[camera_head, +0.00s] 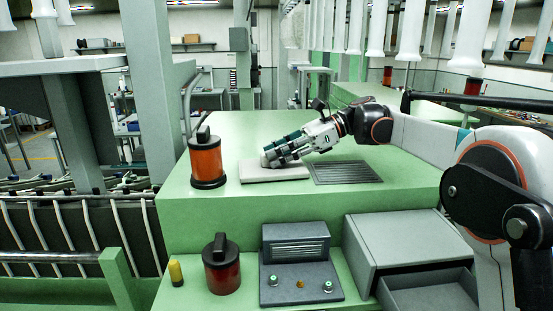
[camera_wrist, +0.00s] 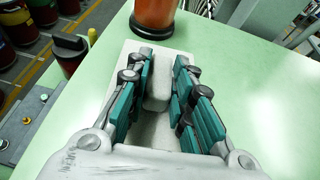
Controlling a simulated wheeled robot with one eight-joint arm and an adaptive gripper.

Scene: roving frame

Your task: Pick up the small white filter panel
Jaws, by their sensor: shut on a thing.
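The small white filter panel (camera_head: 262,177) lies on the green worktop, left of a dark slatted vent. In the wrist view, the panel (camera_wrist: 158,132) lies below my gripper, with a pale raised block on it between my fingers. My gripper (camera_head: 272,158) reaches in from the right and is low over the panel. In the wrist view, the teal-padded fingers of my gripper (camera_wrist: 162,66) stand on both sides of the block, shut on the panel by it. The exact finger contact is partly hidden. I cannot see a gap under the panel.
An orange canister (camera_head: 206,163) stands left of the panel. The slatted vent (camera_head: 345,173) is set in the worktop (camera_head: 215,225) to the right. On a lower shelf are a dark red canister (camera_head: 222,268), a control box (camera_head: 300,285) and a grey drawer unit (camera_head: 408,240).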

